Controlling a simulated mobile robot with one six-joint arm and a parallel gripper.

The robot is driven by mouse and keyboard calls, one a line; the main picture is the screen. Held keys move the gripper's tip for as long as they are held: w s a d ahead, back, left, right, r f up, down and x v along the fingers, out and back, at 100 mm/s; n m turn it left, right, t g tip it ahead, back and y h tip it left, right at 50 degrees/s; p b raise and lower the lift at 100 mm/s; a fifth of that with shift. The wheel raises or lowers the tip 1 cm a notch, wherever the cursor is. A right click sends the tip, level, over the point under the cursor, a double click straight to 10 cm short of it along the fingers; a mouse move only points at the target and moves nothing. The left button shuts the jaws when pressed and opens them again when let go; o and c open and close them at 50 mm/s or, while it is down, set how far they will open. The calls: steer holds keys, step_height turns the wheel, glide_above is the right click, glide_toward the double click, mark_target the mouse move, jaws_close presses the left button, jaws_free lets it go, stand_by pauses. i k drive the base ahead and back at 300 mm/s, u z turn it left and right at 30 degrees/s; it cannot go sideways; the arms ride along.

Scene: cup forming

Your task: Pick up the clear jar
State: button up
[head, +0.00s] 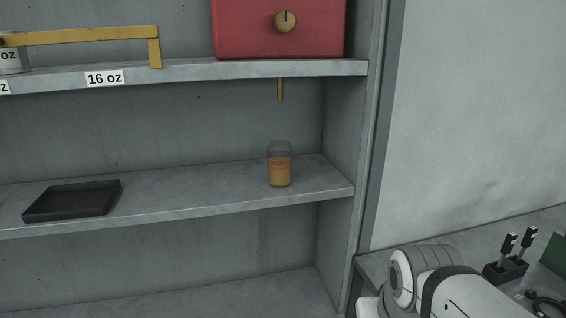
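The clear jar (280,169) stands upright on the middle shelf, towards its right end, in the head view. It is see-through at the top, holds something orange-yellow in its lower part, and has a reddish band around it. My gripper is not in view; only a white and grey part of my arm shows at the bottom right, well apart from the jar.
A black tray (73,200) lies on the middle shelf (200,187) at the left. The cabinet's side wall (341,130) is close right of the jar. A black holder (505,269) stands on the right counter.

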mark_target(279, 152)
steer(key=u, duration=0.1)
steer(key=k, duration=0.5)
steer(key=z, duration=1.65)
steer(key=k, duration=0.85)
steer(key=u, duration=1.2)
steer(key=i, duration=1)
steer(key=u, duration=0.1)
